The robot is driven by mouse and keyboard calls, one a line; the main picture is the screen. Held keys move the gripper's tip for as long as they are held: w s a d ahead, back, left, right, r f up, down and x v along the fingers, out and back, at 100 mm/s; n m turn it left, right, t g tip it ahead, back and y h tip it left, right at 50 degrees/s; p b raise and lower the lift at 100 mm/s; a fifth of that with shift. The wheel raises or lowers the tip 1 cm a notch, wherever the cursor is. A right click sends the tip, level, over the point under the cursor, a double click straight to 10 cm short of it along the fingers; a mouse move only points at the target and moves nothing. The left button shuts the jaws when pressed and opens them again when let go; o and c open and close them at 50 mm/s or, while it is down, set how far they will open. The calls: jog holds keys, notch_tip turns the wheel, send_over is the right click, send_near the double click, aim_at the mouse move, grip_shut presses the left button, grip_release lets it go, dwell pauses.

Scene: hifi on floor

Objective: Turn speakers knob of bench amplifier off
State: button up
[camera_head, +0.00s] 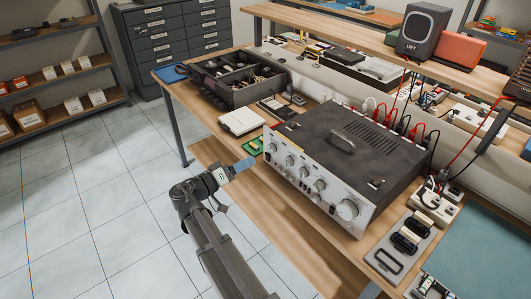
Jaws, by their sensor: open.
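The bench amplifier (345,145) stands on the wooden workbench, with a dark top and a silver front panel facing left. Several round silver knobs run along the panel, from a small one at the far-left end (273,147) to the largest at the near end (347,209). The labels are too small to read, so I cannot tell which is the speakers knob or where its pointer stands. My gripper (246,163), with blue fingers, is open in front of the panel's left end, near the left-hand knobs. It appears apart from them; the exact gap is unclear.
A black compartment tray (235,80) and a pale box (241,120) lie beyond the amplifier's far end. Cables run behind it. A grey tray with black parts (400,242) lies at the near right. A speaker (423,30) stands on the shelf. The floor at left is clear.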

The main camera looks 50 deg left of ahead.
aim_at(269, 151)
jog(key=w, duration=0.9)
jog(key=shift+w, duration=0.2)
jog(key=c, duration=1)
jog(key=shift+c, duration=0.2)
